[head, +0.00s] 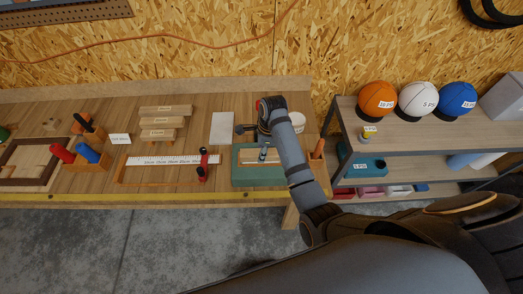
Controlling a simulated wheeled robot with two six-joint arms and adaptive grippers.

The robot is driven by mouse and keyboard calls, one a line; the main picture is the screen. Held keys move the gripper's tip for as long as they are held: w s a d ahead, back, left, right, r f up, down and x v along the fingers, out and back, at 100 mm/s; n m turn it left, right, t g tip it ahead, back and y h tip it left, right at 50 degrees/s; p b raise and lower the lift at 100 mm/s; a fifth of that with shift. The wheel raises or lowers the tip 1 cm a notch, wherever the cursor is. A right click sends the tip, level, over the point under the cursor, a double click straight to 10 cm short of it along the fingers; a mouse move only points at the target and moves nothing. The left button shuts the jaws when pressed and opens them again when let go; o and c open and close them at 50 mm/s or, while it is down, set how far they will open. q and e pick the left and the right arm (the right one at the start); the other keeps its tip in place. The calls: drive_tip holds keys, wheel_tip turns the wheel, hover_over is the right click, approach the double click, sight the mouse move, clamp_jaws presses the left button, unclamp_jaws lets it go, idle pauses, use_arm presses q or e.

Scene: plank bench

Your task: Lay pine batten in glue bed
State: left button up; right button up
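My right arm comes in from the lower right over this tray. My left gripper is not in view.
A white ruler board (165,161) and a red and black clamp (203,165) lie left of the tray. A white sheet (222,128) lies behind it, and a white tub (297,121) stands right. A shelf (435,135) with balls stands beyond the bench's right end.

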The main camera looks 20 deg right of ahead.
drive_tip(key=shift+f, duration=0.8)
drive_tip(key=o, duration=1.3)
drive_tip(key=shift+c, duration=0.2)
drive_tip(key=r, duration=0.5)
drive_tip(key=d+r, duration=0.1)
drive_tip(key=r, duration=0.2)
drive_tip(key=shift+s, duration=0.15)
drive_tip(key=shift+s, duration=0.1)
